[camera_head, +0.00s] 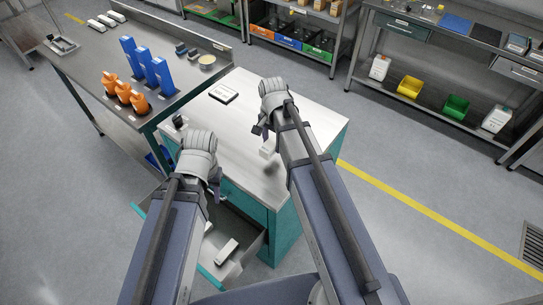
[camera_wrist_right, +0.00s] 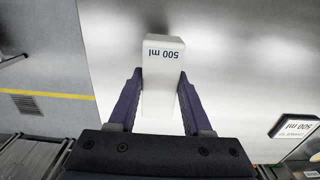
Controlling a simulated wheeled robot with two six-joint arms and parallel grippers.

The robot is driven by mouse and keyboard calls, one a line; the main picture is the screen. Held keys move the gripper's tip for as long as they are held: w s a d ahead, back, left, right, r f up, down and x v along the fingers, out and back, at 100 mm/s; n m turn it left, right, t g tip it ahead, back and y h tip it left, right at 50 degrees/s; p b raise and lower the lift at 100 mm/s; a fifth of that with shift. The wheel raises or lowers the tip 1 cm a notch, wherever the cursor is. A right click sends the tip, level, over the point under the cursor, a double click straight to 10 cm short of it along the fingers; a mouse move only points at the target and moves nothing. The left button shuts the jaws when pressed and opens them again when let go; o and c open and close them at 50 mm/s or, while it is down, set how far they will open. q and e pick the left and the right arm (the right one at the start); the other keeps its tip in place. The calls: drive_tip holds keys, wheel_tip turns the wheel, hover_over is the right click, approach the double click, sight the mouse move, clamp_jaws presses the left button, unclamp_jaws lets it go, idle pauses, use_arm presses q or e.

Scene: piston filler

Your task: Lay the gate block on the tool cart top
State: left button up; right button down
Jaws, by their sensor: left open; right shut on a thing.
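The gate block (camera_wrist_right: 163,62) is white with "500 ml" printed on it. It sits between the two fingers of my right gripper (camera_wrist_right: 159,76), which is shut on it. In the head view the block (camera_head: 267,149) hangs below the right gripper (camera_head: 264,134), over the tool cart top (camera_head: 236,137). A shadow lies on the steel just below it, so it looks a little above the surface. My left gripper (camera_head: 215,186) is open and empty above the cart's front left edge, partly hidden by its wrist.
A dark-edged label plate (camera_head: 223,93) lies at the back of the cart top and also shows in the right wrist view (camera_wrist_right: 293,127). An open drawer (camera_head: 246,262) below holds another white block (camera_head: 227,250). Blue blocks (camera_head: 146,66) and orange parts (camera_head: 124,93) stand on the left bench.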

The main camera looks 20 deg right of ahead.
sight(272, 159)
drive_tip(key=shift+f+b, duration=2)
drive_tip(key=shift+f, duration=0.55)
drive_tip(key=shift+f, duration=0.1)
drive_tip(key=shift+f, duration=0.15)
drive_tip(key=shift+c, duration=1.6)
unclamp_jaws()
wheel_tip(272, 159, up, 13)
drive_tip(key=p, duration=1.2)
drive_tip(key=shift+f, duration=0.2)
drive_tip(key=s+a+n+h, duration=0.1)
drive_tip(key=s+a+n, duration=0.9)
drive_tip(key=s+n, duration=0.4)
drive_tip(key=shift+s+a, duration=0.2)
drive_tip(key=shift+a, duration=0.05)
